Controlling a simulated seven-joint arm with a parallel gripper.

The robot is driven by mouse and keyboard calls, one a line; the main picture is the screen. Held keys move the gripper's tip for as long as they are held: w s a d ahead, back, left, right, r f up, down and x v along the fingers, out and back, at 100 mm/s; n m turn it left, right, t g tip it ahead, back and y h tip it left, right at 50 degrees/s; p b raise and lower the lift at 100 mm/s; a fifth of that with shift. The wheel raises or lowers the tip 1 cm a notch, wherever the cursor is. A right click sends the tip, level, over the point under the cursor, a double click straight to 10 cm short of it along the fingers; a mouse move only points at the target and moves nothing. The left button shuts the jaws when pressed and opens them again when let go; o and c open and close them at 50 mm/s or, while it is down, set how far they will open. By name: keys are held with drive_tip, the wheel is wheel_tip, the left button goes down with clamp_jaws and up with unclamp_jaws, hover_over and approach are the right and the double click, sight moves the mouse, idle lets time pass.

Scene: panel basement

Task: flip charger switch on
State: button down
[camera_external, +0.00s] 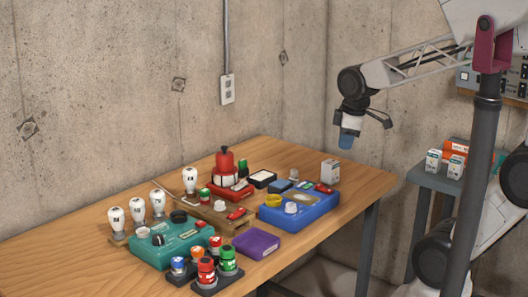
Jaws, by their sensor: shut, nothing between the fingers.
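My gripper (347,140) hangs in the air above the far right end of the wooden table, pointing down, shut and empty. It is well apart from everything on the table. A blue device (300,212) with a white knob, a yellow ring and a red part lies at the table's right side, below my gripper. A teal box (172,246) with a dark knob and a round dial stands at the front left. No label reads clearly, so I cannot tell which device is the charger. Its switch is too small to make out.
The wooden table (80,238) also holds several white bulbs (158,203), a red device (226,172), a purple box (257,244) and red, green, blue and orange capped pieces at the front. A grey side table (440,180) with small boxes and a wall panel (466,78) are at right.

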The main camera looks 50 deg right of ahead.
sight(320, 185)
drive_tip(key=w+d+f+n, duration=0.2)
drive_tip(key=w+d+n, duration=0.3)
drive_tip(key=w+n, duration=0.4)
drive_tip(key=shift+w+d+f+n+g, duration=0.3)
drive_tip(key=shift+w+d+f+n, duration=0.1)
drive_tip(key=shift+n, duration=0.8)
drive_tip(key=shift+f, duration=0.2)
drive_tip(key=f, duration=0.4)
drive_tip(key=w+f, duration=0.1)
drive_tip(key=f, duration=0.4)
drive_tip(key=w+f, duration=0.1)
drive_tip(key=f, duration=0.3)
drive_tip(key=shift+f, duration=0.25)
drive_tip(key=shift+f, duration=0.1)
drive_tip(key=shift+w+f+g, duration=0.1)
drive_tip(key=shift+f+g, duration=0.1)
drive_tip(key=shift+g, duration=0.2)
drive_tip(key=shift+s+r, duration=0.15)
drive_tip(key=shift+s, duration=0.15)
